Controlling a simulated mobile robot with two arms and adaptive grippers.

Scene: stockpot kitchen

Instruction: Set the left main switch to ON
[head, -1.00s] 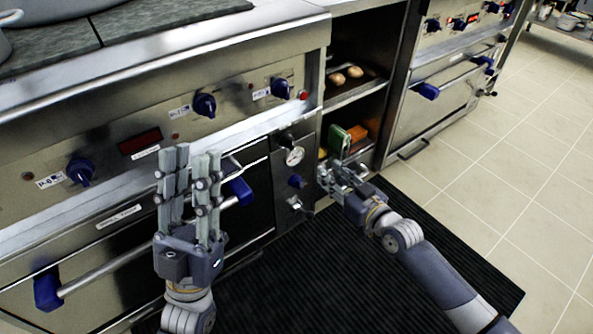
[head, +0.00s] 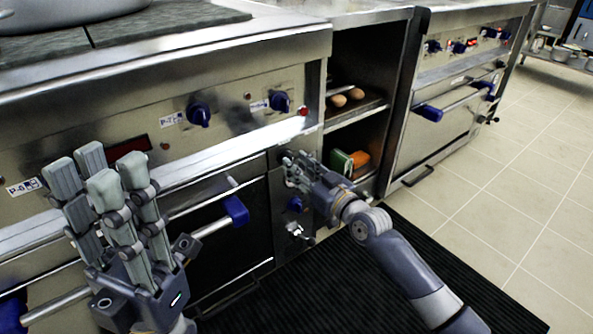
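The left stove's narrow side panel (head: 284,225) carries a small blue knob (head: 296,204) and a metal valve handle (head: 297,231). No readable label marks which control is the main switch. My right gripper (head: 289,164) is at the top of this panel, its fingertips close to the panel face. It hides the round gauge and the dark knob there; contact and finger opening cannot be told. My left gripper (head: 97,178) is open and empty, fingers pointing up in front of the left oven's control panel.
Blue knobs (head: 199,113) and a red light (head: 303,111) sit on the left stove's front. Its oven door handle (head: 213,226) sticks out between my grippers. Open shelves (head: 356,110) stand right of the panel.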

